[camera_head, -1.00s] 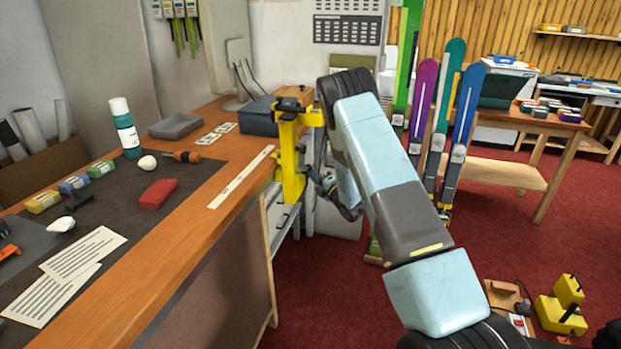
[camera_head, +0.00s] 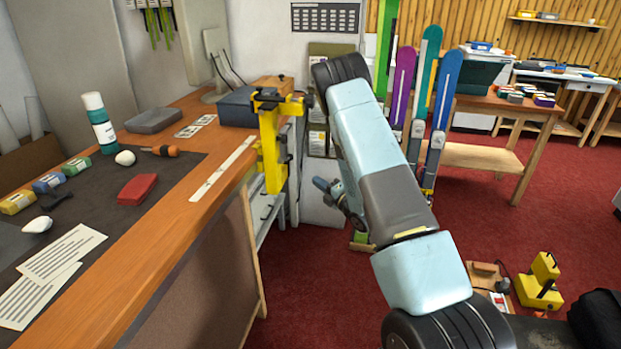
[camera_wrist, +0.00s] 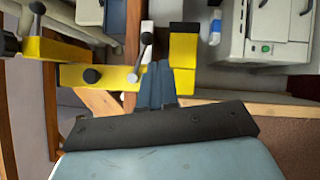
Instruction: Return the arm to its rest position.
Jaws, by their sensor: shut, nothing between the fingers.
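My arm (camera_head: 395,190) stretches forward over the red carpet, to the right of the bench. Its far end bends down, and my gripper (camera_head: 322,184) hangs beside the bench corner, partly hidden behind the arm. In the wrist view the fingers of my gripper (camera_wrist: 157,75) are dark blue-grey, together and empty. A yellow clamp (camera_head: 270,150) sits at the bench's far right corner. In the head view it is left of my gripper, with a gap between. In the wrist view the yellow clamp (camera_wrist: 100,77) shows beyond the fingers; I cannot tell how far.
The bench (camera_head: 165,250) fills the left side, bearing a red block (camera_head: 137,189), a green bottle (camera_head: 99,125) and papers. Tall coloured boards (camera_head: 440,110) stand behind my arm. A yellow device (camera_head: 541,283) is on the floor at right.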

